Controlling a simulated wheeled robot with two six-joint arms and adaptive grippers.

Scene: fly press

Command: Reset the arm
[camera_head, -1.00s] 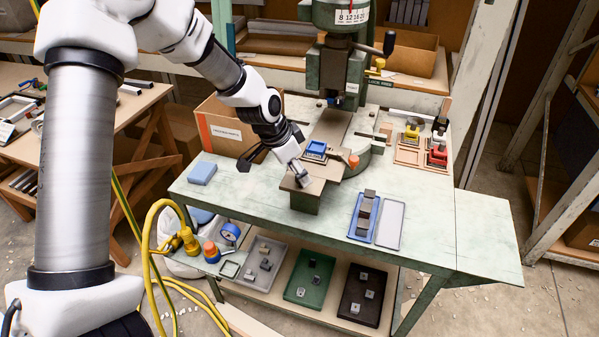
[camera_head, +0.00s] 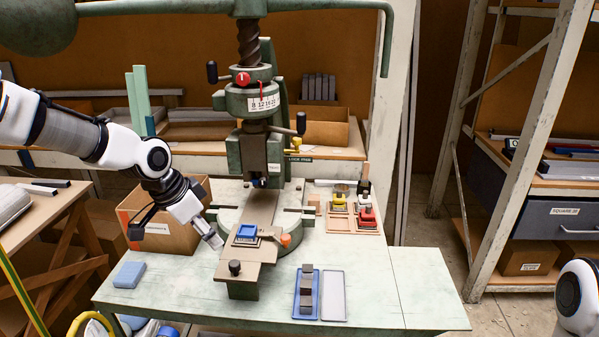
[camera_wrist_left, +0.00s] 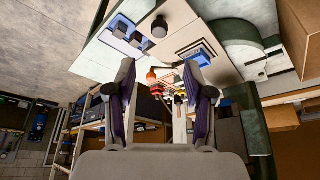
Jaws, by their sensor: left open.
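The green fly press (camera_head: 262,100) stands at the back of the pale green bench (camera_head: 180,305). Its long top arm (camera_head: 170,8) runs across the top of the head view, with a heavy round weight (camera_head: 40,22) at the left and a handle (camera_head: 388,45) hanging down at the right. A brown slide (camera_head: 250,250) carries a blue die (camera_head: 246,232) and a black knob (camera_head: 235,268); the knob also shows in the left wrist view (camera_wrist_left: 160,27). My left gripper (camera_head: 215,243) is open and apart from the knob, left of the slide. My right gripper is not in view.
A cardboard box (camera_head: 165,222) stands close behind my left gripper. A blue sponge-like block (camera_head: 129,274) lies front left. A blue tray (camera_head: 295,305) with dark blocks and a grey tray (camera_head: 333,300) lie front right. Coloured stamps (camera_head: 366,215) stand at the back right.

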